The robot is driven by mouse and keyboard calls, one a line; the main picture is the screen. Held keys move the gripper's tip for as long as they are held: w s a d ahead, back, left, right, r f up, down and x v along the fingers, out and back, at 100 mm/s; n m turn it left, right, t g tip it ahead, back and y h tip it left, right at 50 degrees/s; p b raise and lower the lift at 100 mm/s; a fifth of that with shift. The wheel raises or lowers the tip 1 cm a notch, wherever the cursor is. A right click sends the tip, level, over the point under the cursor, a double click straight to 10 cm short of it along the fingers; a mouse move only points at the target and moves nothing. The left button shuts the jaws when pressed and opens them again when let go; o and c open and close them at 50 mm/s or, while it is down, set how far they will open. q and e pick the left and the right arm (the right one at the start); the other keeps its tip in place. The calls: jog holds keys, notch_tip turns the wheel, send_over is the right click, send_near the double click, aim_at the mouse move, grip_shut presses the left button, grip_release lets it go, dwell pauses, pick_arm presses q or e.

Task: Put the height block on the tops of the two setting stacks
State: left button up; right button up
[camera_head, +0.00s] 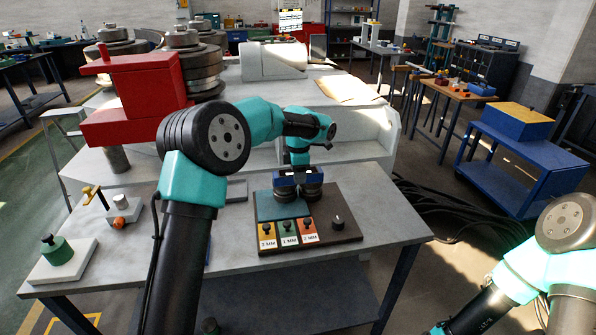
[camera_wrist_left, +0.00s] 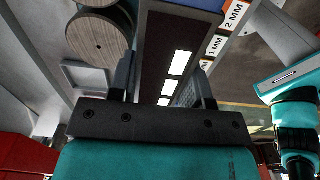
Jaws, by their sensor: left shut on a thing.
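My left gripper (camera_head: 298,168) points down over the brown board and is shut on the height block, which shows as a dark blue block (camera_head: 286,179). The block is directly above two round grey setting stacks (camera_head: 285,194) (camera_head: 312,192). I cannot tell whether it touches their tops. The gripper covers part of the block. In the left wrist view, the two fingers (camera_wrist_left: 163,75) stand either side of a dark surface with several pale patches; the block's edges are hard to make out there. My right arm is at the lower right of the head view; its gripper is out of frame.
The brown board (camera_head: 338,210) carries a teal plate (camera_head: 268,207), a black knob (camera_head: 337,222) and three labelled pieces (camera_head: 289,234). A green knobbed piece (camera_head: 56,250) stands at the table's left. A red machine part (camera_head: 140,90) rises behind my left arm.

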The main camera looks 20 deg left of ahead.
pick_arm(q)
jog(key=w+a, duration=0.2)
jog(key=w, duration=0.5)
jog(key=shift+w+f, duration=0.3)
jog(key=shift+a, duration=0.1)
jog(key=shift+w+f, duration=0.15)
jog(key=shift+f, duration=1.65)
jog(key=shift+f, duration=0.15)
jog(key=o, duration=1.2)
notch_tip(320, 180, up, 12)
